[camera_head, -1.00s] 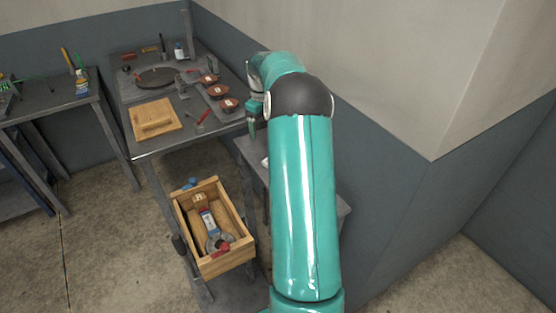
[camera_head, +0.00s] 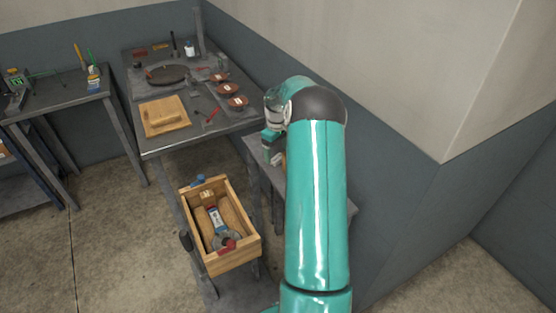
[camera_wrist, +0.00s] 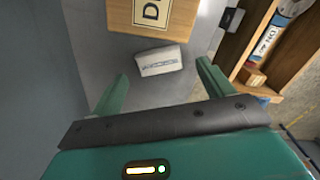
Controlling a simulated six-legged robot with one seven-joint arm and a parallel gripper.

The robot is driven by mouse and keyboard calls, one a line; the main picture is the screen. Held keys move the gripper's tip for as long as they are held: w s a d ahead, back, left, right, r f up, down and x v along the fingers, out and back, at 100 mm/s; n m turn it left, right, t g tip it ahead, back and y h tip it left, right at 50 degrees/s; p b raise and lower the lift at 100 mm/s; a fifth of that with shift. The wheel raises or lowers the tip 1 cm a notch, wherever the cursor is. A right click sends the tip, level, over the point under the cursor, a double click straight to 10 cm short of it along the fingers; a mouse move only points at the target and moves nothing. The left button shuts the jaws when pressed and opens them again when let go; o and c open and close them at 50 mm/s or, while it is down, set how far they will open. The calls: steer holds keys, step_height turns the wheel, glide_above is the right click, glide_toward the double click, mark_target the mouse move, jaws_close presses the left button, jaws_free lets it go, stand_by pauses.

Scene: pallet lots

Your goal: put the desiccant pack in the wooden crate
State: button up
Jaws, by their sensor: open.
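The desiccant pack looks to be the small white packet with print (camera_wrist: 158,61) in the wrist view, lying on a grey surface. My gripper (camera_wrist: 162,88) is open, with its two green fingers apart and the packet ahead of and between them, not touching it. In the head view my gripper (camera_head: 272,145) is small and partly hidden by my arm, above the grey side table. The wooden crate (camera_head: 236,262) stands left of my arm, open at the top, with a bottle and other items inside. Its edge also shows at the right of the wrist view (camera_wrist: 283,75).
A workbench (camera_head: 165,142) behind holds a wooden board (camera_head: 165,116), reddish discs and tools. Another table (camera_head: 60,105) stands at left. A wall is close on the right.

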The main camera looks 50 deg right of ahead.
step_height(320, 180, down, 2)
steer(key=shift+f, duration=0.2)
steer(key=c, duration=1.1)
steer(key=shift+c, duration=0.2)
steer(key=shift+r, duration=0.15)
